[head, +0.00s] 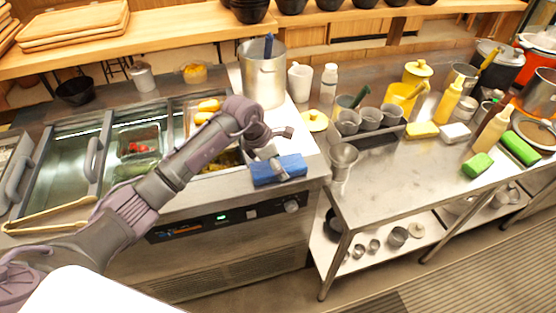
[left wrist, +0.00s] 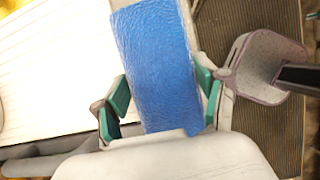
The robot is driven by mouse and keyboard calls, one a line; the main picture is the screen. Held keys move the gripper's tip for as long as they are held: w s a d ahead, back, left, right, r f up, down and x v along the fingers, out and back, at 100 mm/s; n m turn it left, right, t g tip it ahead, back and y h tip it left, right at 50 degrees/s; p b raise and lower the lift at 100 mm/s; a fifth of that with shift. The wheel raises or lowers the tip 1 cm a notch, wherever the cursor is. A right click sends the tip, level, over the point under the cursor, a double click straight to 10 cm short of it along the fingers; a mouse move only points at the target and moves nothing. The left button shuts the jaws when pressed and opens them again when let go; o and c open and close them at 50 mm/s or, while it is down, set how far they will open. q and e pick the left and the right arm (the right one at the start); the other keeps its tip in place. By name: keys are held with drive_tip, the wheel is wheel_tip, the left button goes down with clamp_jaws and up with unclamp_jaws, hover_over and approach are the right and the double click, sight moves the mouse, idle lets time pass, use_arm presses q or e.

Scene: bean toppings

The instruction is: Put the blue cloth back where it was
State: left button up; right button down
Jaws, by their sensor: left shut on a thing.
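The blue cloth (head: 279,170) shows at the front right corner of the steel prep counter (head: 312,168). It is a flat rectangle that overlaps the counter's front edge in the head view; I cannot tell whether it rests on the surface or hangs just above it. My left gripper (head: 276,158) is at the cloth. In the left wrist view the blue cloth (left wrist: 155,65) lies between the two green-padded fingers of my left gripper (left wrist: 162,98), which are shut on it. My right gripper is in neither view.
A tall steel pot (head: 262,78) stands behind the gripper. Food bins (head: 138,140) and tongs (head: 48,214) are to the left. A gap separates the counter from the steel table (head: 385,178) on the right, which holds cups, bottles, a yellow sponge (head: 422,130) and green sponges (head: 477,165).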

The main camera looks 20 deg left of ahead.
use_arm(q)
drive_tip(key=shift+f, duration=0.1)
drive_tip(key=o, duration=0.7)
drive_tip(key=shift+f, duration=0.1)
drive_tip(key=o, duration=0.4)
drive_tip(key=shift+r, duration=0.35)
drive_tip(key=b+v, duration=0.3)
drive_tip(key=v, duration=0.8)
drive_tip(key=shift+s+a+r, duration=0.15)
drive_tip(key=shift+a+r, duration=0.05)
drive_tip(key=shift+r, duration=0.1)
